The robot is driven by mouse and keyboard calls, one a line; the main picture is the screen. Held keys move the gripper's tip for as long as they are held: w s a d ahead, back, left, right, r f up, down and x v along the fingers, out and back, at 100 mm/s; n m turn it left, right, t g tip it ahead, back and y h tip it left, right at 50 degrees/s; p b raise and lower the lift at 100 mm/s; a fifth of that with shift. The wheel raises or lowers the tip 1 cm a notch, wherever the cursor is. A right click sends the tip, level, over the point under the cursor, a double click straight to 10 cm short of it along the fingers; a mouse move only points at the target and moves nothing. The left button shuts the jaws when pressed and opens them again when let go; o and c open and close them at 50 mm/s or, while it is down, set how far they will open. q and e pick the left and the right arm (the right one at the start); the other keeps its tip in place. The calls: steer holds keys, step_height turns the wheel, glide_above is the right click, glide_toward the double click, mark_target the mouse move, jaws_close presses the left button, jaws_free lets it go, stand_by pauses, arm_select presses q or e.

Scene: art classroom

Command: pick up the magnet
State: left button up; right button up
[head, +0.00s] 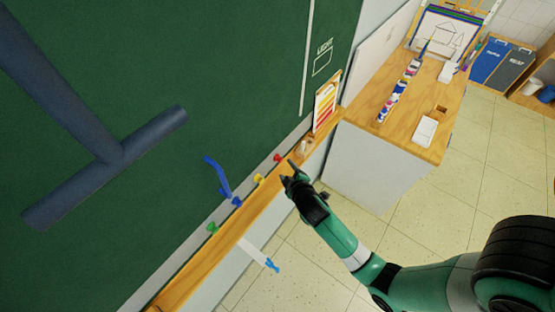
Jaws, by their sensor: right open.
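Several small coloured knobs that look like magnets stand in a row along the wooden ledge under the green chalkboard: a green magnet (212,228), a blue magnet (237,201), a yellow magnet (258,178) and a red magnet (277,157). Which one the task means I cannot tell. My right gripper (288,172) is open and empty. In the picture it lies just right of the red and yellow magnets, apart from both. Its height over the ledge is hard to judge. My left gripper is not in view.
The chalkboard (240,80) rises along the left. A bent blue object (220,178) shows by the blue magnet. A white strip with a blue end (258,253) juts out from the ledge (215,255). A wooden-topped cabinet (390,140) stands at upper right. The floor (300,265) looks clear.

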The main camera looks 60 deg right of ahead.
mark_target(281, 161)
steer(key=x, duration=0.4)
steer(key=b+x, duration=0.1)
steer(key=x, duration=0.1)
steer(key=shift+w+d+r, duration=0.15)
steer(key=shift+w+d, duration=0.15)
jaws_close()
